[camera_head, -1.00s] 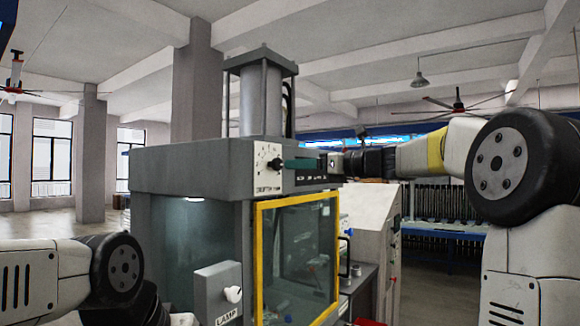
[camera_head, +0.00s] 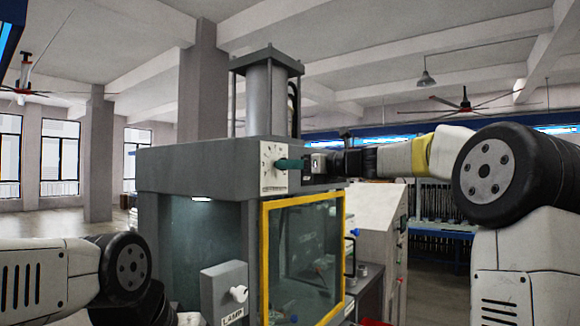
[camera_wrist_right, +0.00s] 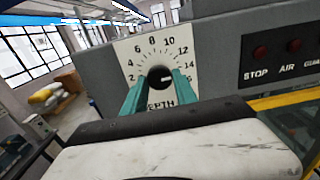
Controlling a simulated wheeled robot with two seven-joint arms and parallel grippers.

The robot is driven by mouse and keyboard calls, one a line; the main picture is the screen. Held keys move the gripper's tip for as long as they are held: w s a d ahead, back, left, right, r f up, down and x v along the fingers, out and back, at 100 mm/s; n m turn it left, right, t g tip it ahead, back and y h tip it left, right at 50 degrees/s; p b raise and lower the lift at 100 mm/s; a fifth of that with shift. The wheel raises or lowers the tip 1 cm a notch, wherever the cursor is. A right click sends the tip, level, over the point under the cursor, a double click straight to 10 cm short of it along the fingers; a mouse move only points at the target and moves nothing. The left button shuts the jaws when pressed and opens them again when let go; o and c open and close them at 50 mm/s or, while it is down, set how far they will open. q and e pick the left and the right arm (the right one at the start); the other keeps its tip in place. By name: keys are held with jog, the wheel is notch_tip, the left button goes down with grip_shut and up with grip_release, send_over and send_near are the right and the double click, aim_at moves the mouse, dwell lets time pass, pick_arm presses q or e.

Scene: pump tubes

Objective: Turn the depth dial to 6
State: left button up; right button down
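The depth dial (camera_wrist_right: 160,77) is a black round knob on a white plate marked 2 to 16 in the right wrist view. Its white pointer mark faces right, toward the high-number end near 16. My right gripper (camera_wrist_right: 160,80) has its two teal fingers on either side of the knob, with small gaps that look open. In the head view the dial plate (camera_head: 272,166) sits on the machine's upper front, and my right gripper (camera_head: 284,164) is at it, covering part of it. My left arm shows at the lower left; its fingers are not visible.
Red buttons labelled STOP and AIR (camera_wrist_right: 260,52) are right of the dial. Below is a yellow-framed clear door (camera_head: 265,262). A grey lamp switch box (camera_head: 224,289) with a white knob juts out at lower left.

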jog(key=shift+n, duration=0.4)
jog(key=n, duration=2.3)
dwell(0.6)
jog(key=c, duration=1)
grip_release()
jog(key=shift+r, duration=0.1)
jog(key=shift+o, duration=0.2)
jog(key=shift+d, duration=0.15)
